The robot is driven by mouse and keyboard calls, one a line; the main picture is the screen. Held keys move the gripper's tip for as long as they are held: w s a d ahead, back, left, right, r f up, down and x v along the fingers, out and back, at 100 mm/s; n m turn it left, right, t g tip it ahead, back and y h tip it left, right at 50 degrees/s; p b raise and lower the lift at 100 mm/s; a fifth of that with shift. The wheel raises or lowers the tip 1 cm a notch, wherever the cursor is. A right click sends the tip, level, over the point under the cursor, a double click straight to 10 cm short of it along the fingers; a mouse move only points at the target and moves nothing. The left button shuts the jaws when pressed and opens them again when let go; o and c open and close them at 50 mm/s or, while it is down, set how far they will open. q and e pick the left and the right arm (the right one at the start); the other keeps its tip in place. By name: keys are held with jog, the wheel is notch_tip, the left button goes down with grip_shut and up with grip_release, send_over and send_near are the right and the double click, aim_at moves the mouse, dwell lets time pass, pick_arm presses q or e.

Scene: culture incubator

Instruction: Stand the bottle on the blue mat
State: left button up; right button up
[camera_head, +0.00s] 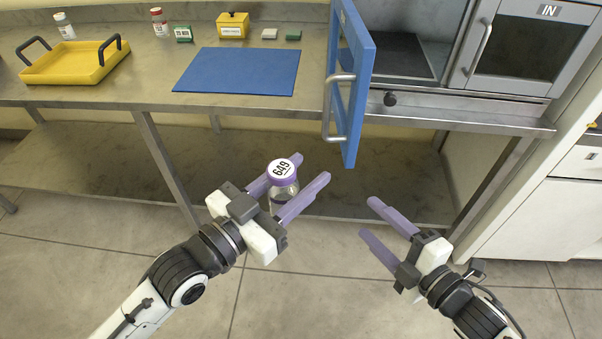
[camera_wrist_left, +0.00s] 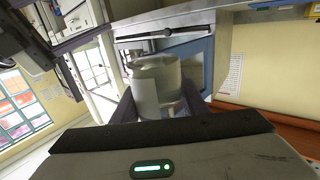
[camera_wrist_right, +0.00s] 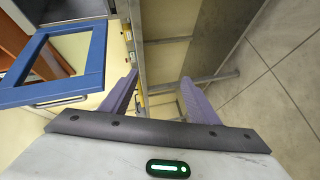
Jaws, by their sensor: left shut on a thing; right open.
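The bottle (camera_head: 283,184) is clear with a purple cap whose white top reads 649. It is held between the fingers of my left gripper (camera_head: 287,188), in front of the bench and over the floor. In the left wrist view the bottle (camera_wrist_left: 157,88) shows between the fingers. The blue mat (camera_head: 238,71) lies flat and bare on the bench top, up and to the left of the left gripper. My right gripper (camera_head: 380,219) is open and empty, to the right of the bottle. Its open fingers also show in the right wrist view (camera_wrist_right: 158,100).
The blue-framed incubator door (camera_head: 355,85) stands open past the bench's front edge, right of the mat. The incubator chamber (camera_head: 398,52) is open. A yellow tray (camera_head: 72,63), two bottles, a yellow box (camera_head: 232,25) and small boxes stand at the back and left.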

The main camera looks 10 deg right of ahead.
aim_at(271, 196)
pick_arm(q)
jog(key=shift+n+t+y, duration=0.9)
jog(key=s+a, duration=0.1)
jog(key=s+a+r, duration=0.1)
jog(key=s+a, duration=0.1)
jog(key=a, duration=0.1)
jog(key=shift+s+r, duration=0.1)
jog(key=shift+r, duration=0.15)
jog(key=s+a+n+t+y, duration=0.1)
jog(key=a+n+y, duration=0.1)
jog(key=a+y, duration=0.2)
jog(key=s+a+f+n+t+y, duration=0.1)
jog(key=s+a+n+t+y, duration=0.1)
jog(key=a, duration=0.8)
jog(key=s+a+f+n+t+y, duration=0.1)
jog(key=s+a+n+y, duration=0.1)
jog(key=a+n+y, duration=0.2)
jog(key=a+y, duration=0.2)
jog(key=a, duration=0.2)
jog(key=shift+t, duration=0.4)
pick_arm(e)
jog(key=s+a+f+m+g+h, duration=0.1)
jog(key=s+f+m+g, duration=0.2)
jog(key=s+f+m, duration=0.3)
jog(key=s+a+f+m+g+h, duration=0.2)
jog(key=s+f+m, duration=0.5)
jog(key=f+m, duration=0.4)
jog(key=shift+f+m+g, duration=0.3)
jog(key=shift+f+g, duration=0.1)
jog(key=shift+f, duration=0.15)
